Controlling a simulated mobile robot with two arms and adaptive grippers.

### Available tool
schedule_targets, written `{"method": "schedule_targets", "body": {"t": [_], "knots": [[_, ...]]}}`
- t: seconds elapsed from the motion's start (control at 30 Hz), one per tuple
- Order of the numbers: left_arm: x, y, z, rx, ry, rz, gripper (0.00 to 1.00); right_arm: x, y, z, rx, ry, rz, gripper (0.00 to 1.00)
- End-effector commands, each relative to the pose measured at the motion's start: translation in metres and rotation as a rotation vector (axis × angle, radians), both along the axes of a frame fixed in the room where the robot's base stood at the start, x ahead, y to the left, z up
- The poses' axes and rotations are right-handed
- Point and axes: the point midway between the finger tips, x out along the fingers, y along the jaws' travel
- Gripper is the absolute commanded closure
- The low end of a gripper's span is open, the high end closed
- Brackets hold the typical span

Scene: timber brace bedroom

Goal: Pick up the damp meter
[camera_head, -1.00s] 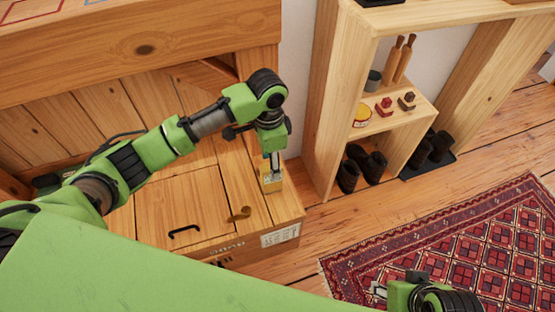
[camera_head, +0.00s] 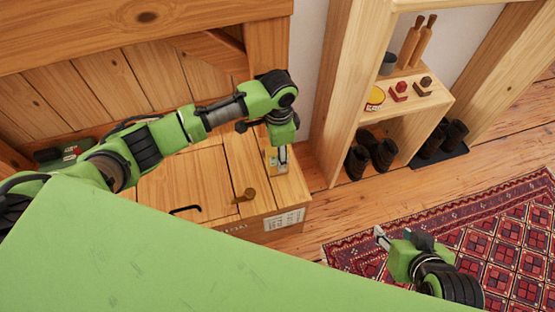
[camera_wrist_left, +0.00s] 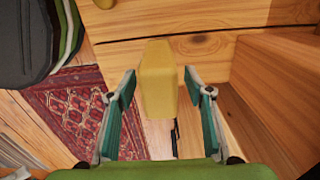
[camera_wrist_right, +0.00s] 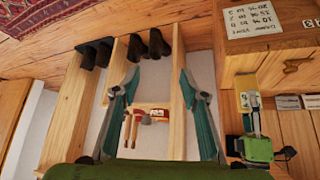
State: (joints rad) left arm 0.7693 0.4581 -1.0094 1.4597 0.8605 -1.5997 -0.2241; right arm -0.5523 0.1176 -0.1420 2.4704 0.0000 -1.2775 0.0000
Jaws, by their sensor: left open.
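The damp meter appears as a yellow block (camera_wrist_left: 158,85) between the spread fingers of my left gripper (camera_wrist_left: 158,88) in the left wrist view, with gaps on both sides. In the head view, my left gripper (camera_head: 281,157) points down at the chest's right end, and a little yellow of the damp meter (camera_head: 270,160) shows beside it. The right wrist view also shows the yellow block (camera_wrist_right: 243,101) there by the left gripper. The meter's underside is hidden. My right gripper (camera_head: 382,240) is open and empty, away from the chest.
A shelf unit (camera_head: 345,100) with small items and dark boots (camera_head: 380,150) stands to the right. A red patterned rug (camera_head: 500,240) lies on the floor.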

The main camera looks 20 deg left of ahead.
Motion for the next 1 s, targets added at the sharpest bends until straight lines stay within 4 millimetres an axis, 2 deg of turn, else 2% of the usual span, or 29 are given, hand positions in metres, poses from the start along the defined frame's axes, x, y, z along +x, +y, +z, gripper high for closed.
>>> {"method": "schedule_targets", "body": {"t": [0.17, 0.5, 0.7, 1.0], "knots": [[-0.001, 0.001, -0.014, 0.001, 0.001, 0.0, 0.53, 0.028, 0.01, 0.014, 0.029, -0.134, 0.01, 0.6], [-0.002, 0.002, -0.04, 0.001, 0.001, 0.001, 0.53, 0.077, 0.029, 0.063, 0.095, -0.428, 0.031, 0.6], [-0.002, 0.002, -0.049, 0.001, 0.001, 0.0, 0.53, 0.091, 0.035, 0.085, 0.121, -0.535, 0.038, 0.6], [-0.002, 0.002, -0.05, 0.0, 0.0, 0.0, 0.53, 0.093, 0.036, 0.09, 0.125, -0.555, 0.039, 0.6]]}}
